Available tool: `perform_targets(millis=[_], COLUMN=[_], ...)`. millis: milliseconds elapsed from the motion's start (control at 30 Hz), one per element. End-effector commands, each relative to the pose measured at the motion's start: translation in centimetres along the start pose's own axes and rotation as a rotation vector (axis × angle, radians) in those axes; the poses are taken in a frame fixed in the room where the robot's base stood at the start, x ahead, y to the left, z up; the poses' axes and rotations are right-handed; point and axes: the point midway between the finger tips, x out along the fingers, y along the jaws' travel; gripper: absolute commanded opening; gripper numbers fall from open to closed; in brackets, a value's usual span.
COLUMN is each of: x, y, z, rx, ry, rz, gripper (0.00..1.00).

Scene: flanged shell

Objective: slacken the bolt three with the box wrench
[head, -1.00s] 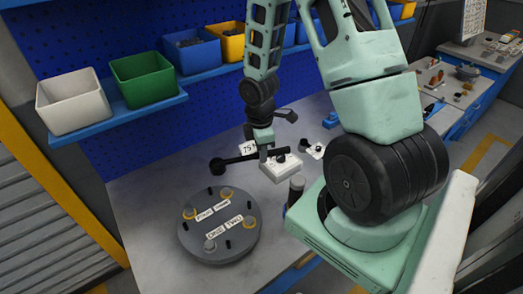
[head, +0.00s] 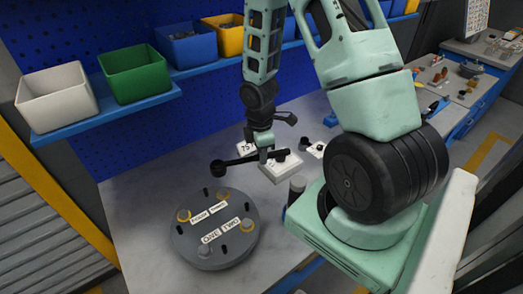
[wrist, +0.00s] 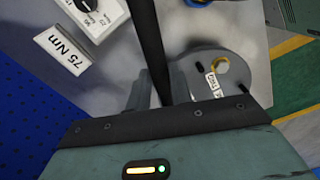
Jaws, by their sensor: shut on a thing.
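My gripper (head: 265,153) is shut on the black box wrench (head: 240,159), which it holds roughly level, its ring end out to the left. In the wrist view the wrench (wrist: 149,40) runs as a dark bar between the fingers (wrist: 160,88). The round grey flanged shell (head: 185,240) stands on the bench, left of and nearer than the gripper. Labels ONE (head: 211,237) and TWO (head: 231,226) face me. The two far labels are too small to read surely; a gold-ringed bolt (head: 183,215) and another (head: 224,195) sit beside them. The wrench is apart from the shell.
White blocks with dark knobs, one (head: 284,168) by the gripper, stand on the bench; a 75 Nm label (wrist: 62,52) shows in the wrist view. A dark upright cylinder (head: 297,185) stands right of the shell. White (head: 58,98) and green (head: 135,75) bins sit on the back shelf.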

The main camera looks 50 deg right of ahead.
Motion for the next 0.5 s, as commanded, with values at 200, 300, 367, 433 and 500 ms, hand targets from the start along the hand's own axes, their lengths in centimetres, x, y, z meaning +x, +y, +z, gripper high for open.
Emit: perform_targets(millis=[200, 300, 367, 433, 500], x=[2.5, 2.9, 2.9, 2.9, 2.8], y=[0.0, 0.0, 0.1, 0.1, 0.1], z=[-0.1, -0.1, -0.1, -0.1, -0.1], rx=[0.0, 0.0, 0.0, 0.0, 0.0], ry=[0.0, 0.0, 0.001, 0.001, 0.001], rz=[0.0, 0.001, 0.001, 0.002, 0.002], gripper=[0.0, 0.0, 0.0, 0.0, 0.0])
